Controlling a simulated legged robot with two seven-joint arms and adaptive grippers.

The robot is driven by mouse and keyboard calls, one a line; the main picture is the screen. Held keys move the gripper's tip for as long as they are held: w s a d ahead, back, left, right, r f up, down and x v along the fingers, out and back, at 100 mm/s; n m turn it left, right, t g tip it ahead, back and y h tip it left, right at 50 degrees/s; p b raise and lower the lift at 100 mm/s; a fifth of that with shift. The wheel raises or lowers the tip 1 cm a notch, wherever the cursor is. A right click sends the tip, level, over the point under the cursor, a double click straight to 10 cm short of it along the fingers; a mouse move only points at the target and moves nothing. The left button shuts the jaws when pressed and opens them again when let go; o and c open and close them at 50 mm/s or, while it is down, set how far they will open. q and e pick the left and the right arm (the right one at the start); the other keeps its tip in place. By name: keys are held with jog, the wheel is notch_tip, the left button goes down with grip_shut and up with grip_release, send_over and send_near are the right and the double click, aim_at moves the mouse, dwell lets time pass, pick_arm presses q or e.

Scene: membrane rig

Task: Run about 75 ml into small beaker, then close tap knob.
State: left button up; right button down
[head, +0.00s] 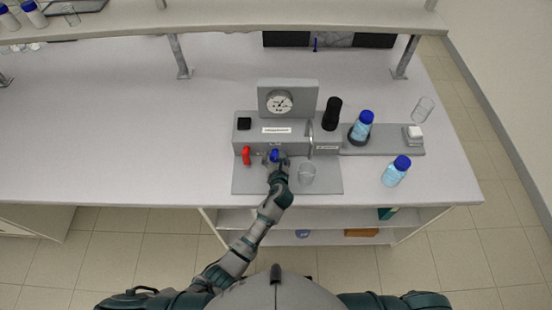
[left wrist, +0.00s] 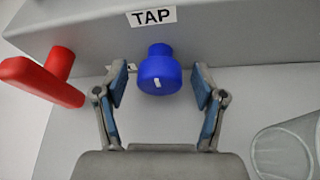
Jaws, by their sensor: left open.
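The blue tap knob (left wrist: 158,72) sits on the rig's front face under a "TAP" label (left wrist: 152,16); a short white mark shows on it. It also shows in the head view (head: 274,155). My left gripper (left wrist: 160,88) is open, its two fingers on either side of the knob with gaps showing. In the head view my left gripper (head: 277,165) is small at the knob. The small beaker (head: 307,174) stands on the grey base plate, right of the gripper; part of it shows in the left wrist view (left wrist: 284,152). Its contents cannot be told. My right gripper is not in view.
A red handle (head: 246,155) is just left of the knob. The rig carries a round gauge (head: 279,102) and a black cylinder (head: 332,113). Blue-capped bottles (head: 361,127) (head: 396,171) and a glass beaker (head: 423,110) stand to the right. The table's left is clear.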

pick_arm(q)
jog(key=c, duration=1.1)
jog(key=shift+c, duration=0.2)
jog(key=shift+r, duration=0.1)
